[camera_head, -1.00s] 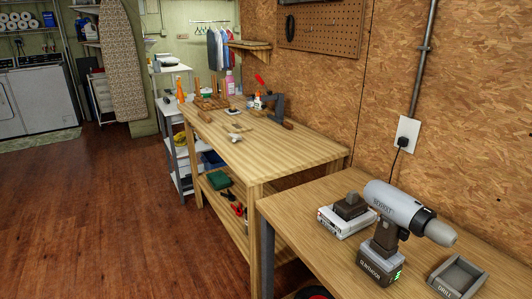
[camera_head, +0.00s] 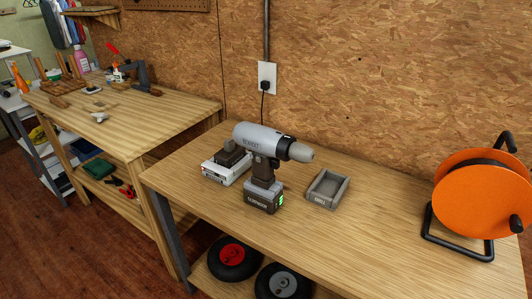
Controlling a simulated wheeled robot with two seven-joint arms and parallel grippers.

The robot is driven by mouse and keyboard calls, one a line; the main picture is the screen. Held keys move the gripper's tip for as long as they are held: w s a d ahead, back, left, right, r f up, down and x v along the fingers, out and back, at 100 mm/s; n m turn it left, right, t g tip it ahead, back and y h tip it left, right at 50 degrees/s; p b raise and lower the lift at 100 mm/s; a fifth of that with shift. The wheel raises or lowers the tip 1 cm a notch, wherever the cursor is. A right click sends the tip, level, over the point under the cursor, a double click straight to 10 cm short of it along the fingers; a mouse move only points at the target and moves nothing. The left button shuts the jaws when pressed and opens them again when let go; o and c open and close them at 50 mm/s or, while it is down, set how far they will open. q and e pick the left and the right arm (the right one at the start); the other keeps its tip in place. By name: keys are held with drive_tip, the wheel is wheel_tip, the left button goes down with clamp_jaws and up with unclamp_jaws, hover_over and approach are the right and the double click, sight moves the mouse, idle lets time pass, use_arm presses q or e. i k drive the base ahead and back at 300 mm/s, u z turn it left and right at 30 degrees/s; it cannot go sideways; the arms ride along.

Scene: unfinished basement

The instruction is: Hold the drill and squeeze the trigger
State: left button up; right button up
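The drill (camera_head: 262,146) stands upright on its battery base (camera_head: 263,197) on the wooden workbench (camera_head: 370,228). Its body is grey, its handle is dark, and its chuck points right. A green light shows on the base. The trigger is too small to make out clearly, at the front of the handle below the body. Neither of my grippers is in view, and nothing is touching the drill.
A battery charger (camera_head: 226,166) stands just behind and left of the drill. A small grey tray (camera_head: 327,189) lies to its right. An orange cable reel (camera_head: 480,195) stands at the right end. A wall outlet (camera_head: 267,78) is behind. Wheels (camera_head: 234,258) lie on the lower shelf.

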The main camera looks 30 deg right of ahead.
sight(275, 162)
drive_tip(key=u, duration=1.05)
drive_tip(key=i, duration=1.15)
drive_tip(key=z, duration=5.05)
drive_tip(key=k, duration=1)
drive_tip(key=u, duration=1.25)
